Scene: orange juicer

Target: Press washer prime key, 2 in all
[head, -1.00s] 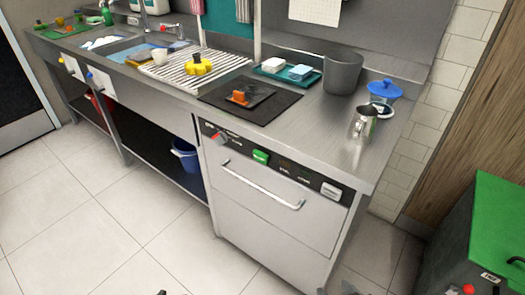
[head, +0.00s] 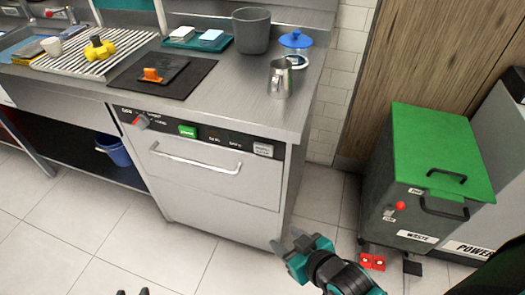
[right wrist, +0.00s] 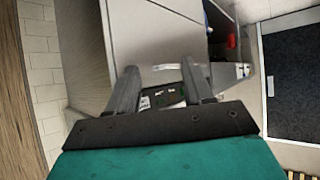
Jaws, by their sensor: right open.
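The washer (head: 215,185) is a steel front-panel machine under the counter, with a closed door and a bar handle. Its dark control strip has a red-marked knob (head: 141,122), a green key (head: 187,131) and a pale grey key (head: 263,149) at the right end. The key labels are too small to read surely. My right gripper (head: 289,247) is open and empty, low in front of the washer's right edge, apart from the keys. In the right wrist view its two fingers (right wrist: 158,78) stand apart, with part of the dark strip (right wrist: 170,97) between them. Two dark tips, seemingly my left gripper (head: 132,292), barely show at the bottom edge.
On the counter are a black mat (head: 190,80) with an orange-handled item, a steel pitcher (head: 280,78), a grey pot (head: 251,30) and a blue-lidded container (head: 296,42). A green-lidded waste bin (head: 440,150) stands at right. The floor before the washer is clear.

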